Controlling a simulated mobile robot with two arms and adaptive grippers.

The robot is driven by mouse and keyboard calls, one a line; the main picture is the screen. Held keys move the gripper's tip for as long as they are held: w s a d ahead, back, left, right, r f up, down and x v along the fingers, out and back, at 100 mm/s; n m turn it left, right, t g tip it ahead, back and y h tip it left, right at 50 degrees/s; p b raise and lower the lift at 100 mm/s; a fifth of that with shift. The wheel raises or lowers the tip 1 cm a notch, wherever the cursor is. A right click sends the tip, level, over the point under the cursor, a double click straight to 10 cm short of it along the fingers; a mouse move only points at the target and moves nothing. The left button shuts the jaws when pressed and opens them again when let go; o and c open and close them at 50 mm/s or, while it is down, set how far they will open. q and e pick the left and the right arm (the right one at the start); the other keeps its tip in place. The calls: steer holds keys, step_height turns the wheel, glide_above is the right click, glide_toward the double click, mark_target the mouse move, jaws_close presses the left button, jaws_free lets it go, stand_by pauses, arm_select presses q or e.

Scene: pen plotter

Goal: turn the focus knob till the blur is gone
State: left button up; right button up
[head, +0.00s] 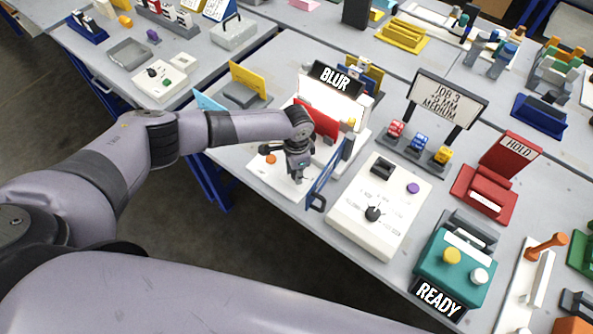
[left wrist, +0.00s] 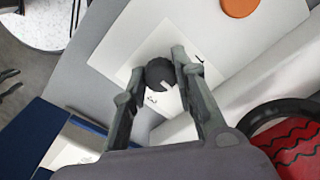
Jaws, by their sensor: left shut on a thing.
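My left gripper (head: 297,176) points down at this base and hides the knob in the head view. In the left wrist view the dark round focus knob (left wrist: 160,73), with a pale mark on its edge, sits on a white plate with small printed marks. The left gripper's fingers (left wrist: 158,76) are shut on it, one on each side. My right gripper is not in view.
An orange disc (head: 270,158) is on the base beside the gripper. A blue frame (head: 323,178) stands close on the right.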

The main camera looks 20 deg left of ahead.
arm_select(q)
jaws_close()
steer(key=m+b, duration=0.1)
steer(key=m, duration=0.4)
steer(key=shift+m, duration=0.3)
steer(key=m+b, duration=0.1)
steer(key=m, duration=0.5)
steer(key=shift+w, duration=0.1)
steer(key=shift+m, duration=0.3)
steer(key=o, duration=1)
jaws_free()
